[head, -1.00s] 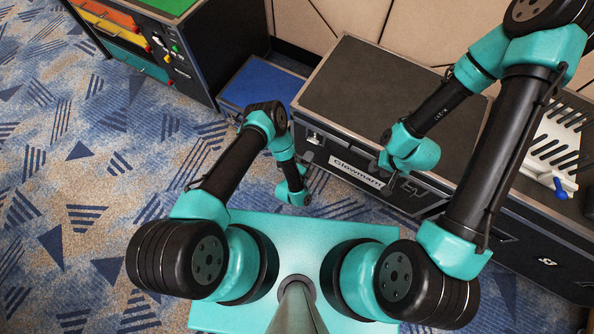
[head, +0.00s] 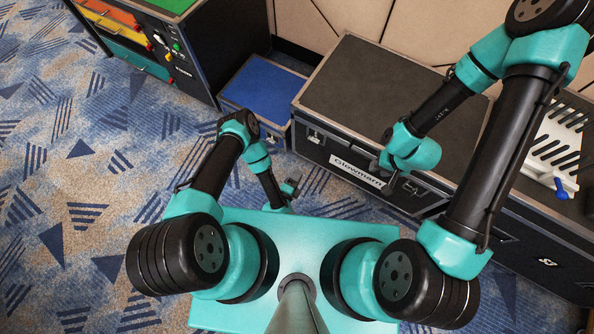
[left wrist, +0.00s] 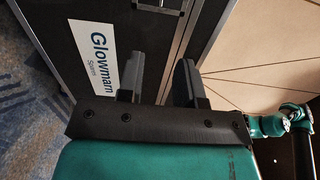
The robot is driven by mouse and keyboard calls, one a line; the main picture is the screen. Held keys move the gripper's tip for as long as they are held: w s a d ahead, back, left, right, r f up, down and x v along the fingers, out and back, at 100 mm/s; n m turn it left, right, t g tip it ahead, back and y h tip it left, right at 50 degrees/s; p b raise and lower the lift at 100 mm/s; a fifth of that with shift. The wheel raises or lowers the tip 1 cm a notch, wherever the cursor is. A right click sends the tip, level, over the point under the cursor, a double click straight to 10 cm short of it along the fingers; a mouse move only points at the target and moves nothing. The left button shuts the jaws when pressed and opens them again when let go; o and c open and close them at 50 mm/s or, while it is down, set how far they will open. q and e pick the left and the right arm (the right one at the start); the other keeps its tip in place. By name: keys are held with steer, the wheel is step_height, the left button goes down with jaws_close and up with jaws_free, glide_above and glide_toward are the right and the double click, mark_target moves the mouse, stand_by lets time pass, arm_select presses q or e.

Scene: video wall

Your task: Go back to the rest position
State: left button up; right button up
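My left gripper (head: 291,187) is in the air just beyond the front edge of my teal base, low in front of the large black case. In the left wrist view its two dark fingers (left wrist: 158,78) stand apart with nothing between them, so it is open and empty. My right gripper (head: 388,178) hangs by the front face of the case, near its label. It is small and partly hidden by its wrist, and I cannot make out its fingers. Part of my right arm (left wrist: 270,124) shows at the right edge of the left wrist view.
The black case (head: 385,88) carries a Glowmam label (head: 357,172), also seen in the left wrist view (left wrist: 92,62). A blue-topped box (head: 262,90) stands left of it. A cabinet with coloured drawers (head: 120,38) is at upper left. Patterned carpet (head: 90,170) lies free at left.

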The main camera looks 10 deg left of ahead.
stand_by(0.3)
arm_select(q)
steer(key=w+a+r+n+g+y, duration=0.2)
steer(key=w+a+r+n+g, duration=0.6)
steer(key=a+r+n, duration=0.25)
steer(key=s+a+r+n+g, duration=0.3)
steer(key=s+r+n, duration=0.2)
steer(key=r+n, duration=0.2)
steer(key=s+a+r+n+g+y, duration=0.1)
steer(key=s+a+r+n+g, duration=0.3)
steer(key=s+r+n, duration=0.2)
step_height(320, 180, up, 2)
steer(key=shift+r+n+g+y, duration=0.25)
steer(key=shift+n+g+y, duration=0.05)
steer(key=shift+n, duration=0.35)
stand_by(0.3)
